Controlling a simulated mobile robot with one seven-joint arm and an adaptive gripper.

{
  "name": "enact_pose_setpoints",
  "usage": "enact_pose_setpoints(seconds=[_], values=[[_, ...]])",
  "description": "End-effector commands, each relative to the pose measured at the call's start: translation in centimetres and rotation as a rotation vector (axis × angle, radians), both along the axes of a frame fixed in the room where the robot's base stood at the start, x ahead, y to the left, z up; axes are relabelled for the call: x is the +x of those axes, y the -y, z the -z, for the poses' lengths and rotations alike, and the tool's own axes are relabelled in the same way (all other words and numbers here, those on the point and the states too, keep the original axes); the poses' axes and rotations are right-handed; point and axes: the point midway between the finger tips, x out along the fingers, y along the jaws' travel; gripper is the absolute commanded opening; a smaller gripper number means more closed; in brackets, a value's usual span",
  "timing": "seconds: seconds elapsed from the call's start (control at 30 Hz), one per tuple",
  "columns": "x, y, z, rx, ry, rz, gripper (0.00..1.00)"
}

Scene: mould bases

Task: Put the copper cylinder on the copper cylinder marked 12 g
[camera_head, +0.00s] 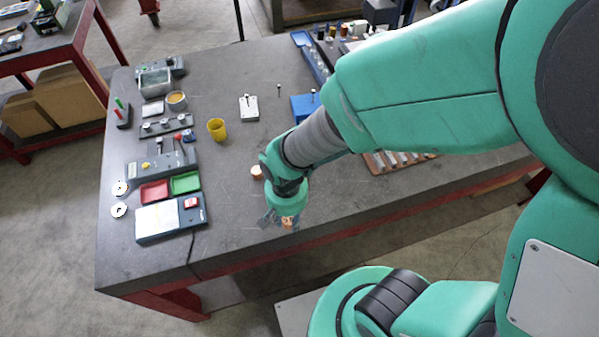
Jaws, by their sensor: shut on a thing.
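My gripper (279,222) points down over the front part of the grey table, at the end of my green arm. It is shut on a small copper-coloured piece (289,222), most likely the copper cylinder, partly hidden by the fingers. Another short copper cylinder (257,172) stands on the table just behind and left of my wrist, partly hidden by it. It is apart from the held piece. No 12 g marking can be read at this size.
On the left of the table (232,253) are a white-topped scale (160,221), a red tray (154,192), a green tray (186,182) and a yellow cup (217,128). A blue block (304,107) stands behind my arm. The table's front middle is clear.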

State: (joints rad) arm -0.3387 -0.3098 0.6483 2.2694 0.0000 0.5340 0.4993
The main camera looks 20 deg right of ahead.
Motion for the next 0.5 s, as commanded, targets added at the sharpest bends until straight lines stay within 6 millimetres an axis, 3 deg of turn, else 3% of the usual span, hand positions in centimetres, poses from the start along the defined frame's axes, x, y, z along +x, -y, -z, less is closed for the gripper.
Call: enact_pose_setpoints(seconds=[0.5], values=[[1.3,8.1,-2.3,0.0,0.001,0.034,0.0]])
